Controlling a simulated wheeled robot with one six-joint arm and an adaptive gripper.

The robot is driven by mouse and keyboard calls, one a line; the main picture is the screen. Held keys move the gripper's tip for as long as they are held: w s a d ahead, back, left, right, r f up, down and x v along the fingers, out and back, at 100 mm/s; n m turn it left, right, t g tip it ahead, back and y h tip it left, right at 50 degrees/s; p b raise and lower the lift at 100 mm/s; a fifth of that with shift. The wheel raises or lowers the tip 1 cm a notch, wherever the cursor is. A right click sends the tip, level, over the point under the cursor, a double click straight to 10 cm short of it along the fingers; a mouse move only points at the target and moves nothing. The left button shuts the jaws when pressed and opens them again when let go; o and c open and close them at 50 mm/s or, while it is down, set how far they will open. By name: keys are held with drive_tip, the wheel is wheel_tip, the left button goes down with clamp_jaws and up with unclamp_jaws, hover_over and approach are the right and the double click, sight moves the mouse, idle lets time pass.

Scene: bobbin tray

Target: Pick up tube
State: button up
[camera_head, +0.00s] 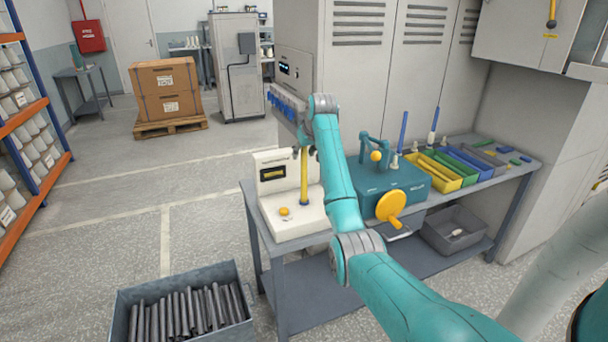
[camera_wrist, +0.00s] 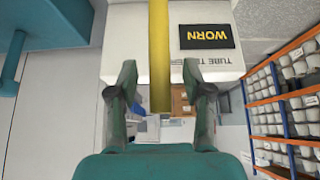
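A yellow tube (camera_head: 304,178) stands upright on the white tube tester (camera_head: 272,205) at the near left end of the bench. In the wrist view the tube (camera_wrist: 160,40) comes down from the top edge, and its free end lies between the two fingers of my gripper (camera_wrist: 160,68). A gap shows on each side of the tube, so my gripper is open and not closed on it. The tester also shows in the wrist view (camera_wrist: 120,45), upside down, with a display (camera_wrist: 207,37) reading WORN. In the head view my gripper is mostly hidden by my arm.
A teal machine with a yellow handwheel (camera_head: 391,206) stands right of the tester. Yellow (camera_head: 443,183), green, blue and grey trays follow along the bench. Blue tubes (camera_head: 403,130) stand upright behind. A grey bin (camera_head: 180,277) of dark tubes is at lower left. Lockers stand behind.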

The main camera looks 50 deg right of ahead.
clamp_jaws()
